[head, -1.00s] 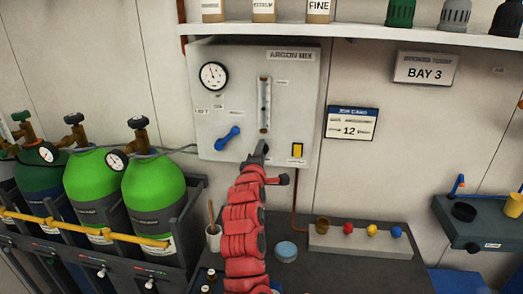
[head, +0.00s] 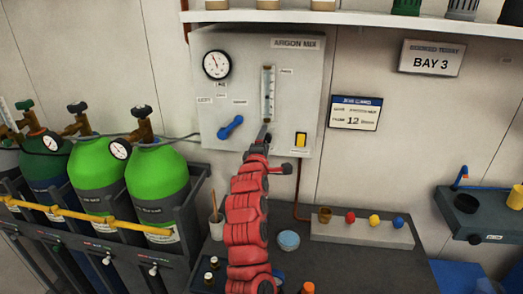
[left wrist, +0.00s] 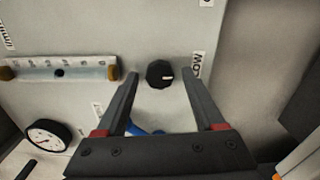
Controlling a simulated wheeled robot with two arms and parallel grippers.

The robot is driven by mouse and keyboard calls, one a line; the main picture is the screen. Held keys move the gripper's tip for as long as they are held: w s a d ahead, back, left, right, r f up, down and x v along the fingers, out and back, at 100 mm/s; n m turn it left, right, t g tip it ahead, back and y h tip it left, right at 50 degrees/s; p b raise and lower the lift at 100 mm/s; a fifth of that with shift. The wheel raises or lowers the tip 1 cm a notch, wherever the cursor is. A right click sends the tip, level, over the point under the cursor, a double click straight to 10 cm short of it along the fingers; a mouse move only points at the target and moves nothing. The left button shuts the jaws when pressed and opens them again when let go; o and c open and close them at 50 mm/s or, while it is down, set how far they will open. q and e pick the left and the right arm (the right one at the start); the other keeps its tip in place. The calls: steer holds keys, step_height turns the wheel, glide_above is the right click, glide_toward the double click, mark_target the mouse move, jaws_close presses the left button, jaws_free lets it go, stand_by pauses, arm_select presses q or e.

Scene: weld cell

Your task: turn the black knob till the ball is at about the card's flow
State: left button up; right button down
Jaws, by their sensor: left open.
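The black knob (left wrist: 160,73) is on the grey panel, beside a label that seems to read FLOW, in the left wrist view. My left gripper (left wrist: 160,80) is open, its fingertips on either side of the knob; I cannot tell whether they touch it. In the head view my left gripper (head: 264,136) is just below the flow tube (head: 268,95) and covers the knob. The tube (left wrist: 85,68) lies sideways in the left wrist view, with the dark ball (left wrist: 59,73) about midway along it. The job card (head: 355,113) shows 12. My right gripper is not in view.
A blue lever (head: 230,127), a round gauge (head: 216,65) and a yellow switch (head: 300,140) are on the same panel. Green cylinders (head: 155,175) stand at the left. The bench below holds a cup (head: 216,228), a blue round tin (head: 289,240) and a block with coloured knobs (head: 350,232).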

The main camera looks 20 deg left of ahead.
arm_select(q)
steer(key=s+d+p, duration=0.3)
steer(key=s+p, duration=0.5)
steer(key=s, duration=0.9)
